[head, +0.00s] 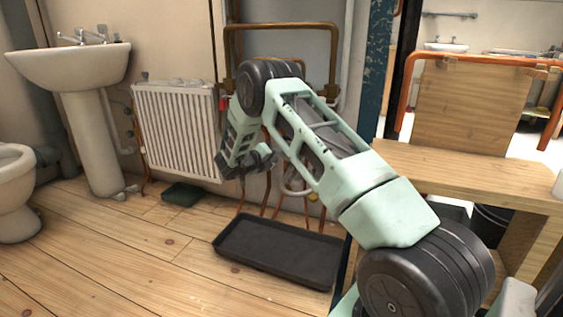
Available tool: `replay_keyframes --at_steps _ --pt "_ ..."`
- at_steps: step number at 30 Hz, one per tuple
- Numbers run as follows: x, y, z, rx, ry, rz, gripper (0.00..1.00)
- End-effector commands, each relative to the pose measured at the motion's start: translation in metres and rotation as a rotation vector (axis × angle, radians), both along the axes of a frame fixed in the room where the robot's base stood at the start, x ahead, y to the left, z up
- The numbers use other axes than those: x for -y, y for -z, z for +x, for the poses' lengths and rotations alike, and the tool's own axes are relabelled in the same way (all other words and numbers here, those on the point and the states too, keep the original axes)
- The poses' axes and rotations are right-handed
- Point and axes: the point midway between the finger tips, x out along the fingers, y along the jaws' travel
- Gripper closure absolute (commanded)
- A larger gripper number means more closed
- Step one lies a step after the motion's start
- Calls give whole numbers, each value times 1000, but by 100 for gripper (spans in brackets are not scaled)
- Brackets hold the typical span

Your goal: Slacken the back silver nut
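My gripper (244,168) hangs at the end of my green arm, in front of the wall to the right of the white radiator (178,131). Its dark fingers are small and partly turned away, so I cannot tell whether they are open or shut. I cannot make out a silver nut; the arm and gripper cover part of the pipework. Copper pipes (278,201) run down below the gripper, and a pale curved pipe (293,186) shows just right of it.
A black tray (280,269) lies on the wooden floor under the pipes. A dark green box (182,194) sits below the radiator. A sink (70,66) and toilet (15,195) stand left. A wooden bench (470,172) stands right. The front left floor is clear.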

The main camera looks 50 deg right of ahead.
Motion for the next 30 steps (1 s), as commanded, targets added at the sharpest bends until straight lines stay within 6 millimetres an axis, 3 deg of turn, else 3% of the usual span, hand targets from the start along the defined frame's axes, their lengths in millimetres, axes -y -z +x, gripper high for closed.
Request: replay_keyframes --at_steps 6,18,19,22,23,30 --pt "29 9 2 0 1 -1 65" --pt "37 8 3 -1 -2 0 65" --pt "37 8 3 -1 -2 0 67" --pt "37 8 3 -1 -2 0 95" --pt "37 8 3 -1 -2 0 100" --pt "36 9 3 -8 -2 -3 100"
